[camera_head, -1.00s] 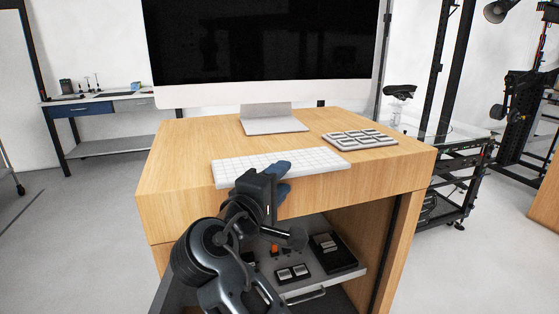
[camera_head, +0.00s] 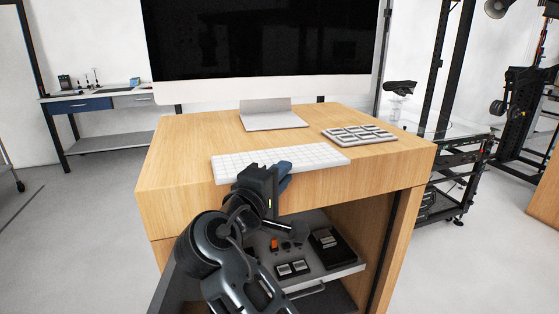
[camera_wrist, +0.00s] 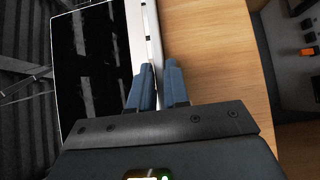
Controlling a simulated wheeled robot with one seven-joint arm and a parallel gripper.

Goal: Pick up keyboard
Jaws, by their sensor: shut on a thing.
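The white keyboard (camera_head: 310,157) lies along the front edge of the wooden desk, below the monitor. My gripper (camera_head: 279,171) is at the keyboard's front long edge, near its middle, with blue fingers shut on that edge. In the wrist view, the fingers (camera_wrist: 158,78) stand on either side of the keyboard (camera_wrist: 153,42), which shows as a narrow pale strip seen nearly edge-on. The gripper hides part of the keyboard's front edge in the head view. I cannot tell whether the keyboard is lifted off the desk.
The large monitor (camera_head: 265,45) stands behind the keyboard on its silver foot (camera_head: 272,120). A grey and white keypad (camera_head: 358,135) lies to the right on the desk (camera_head: 180,150). Below the desktop, an open drawer (camera_head: 340,271) holds small dark items and an orange one.

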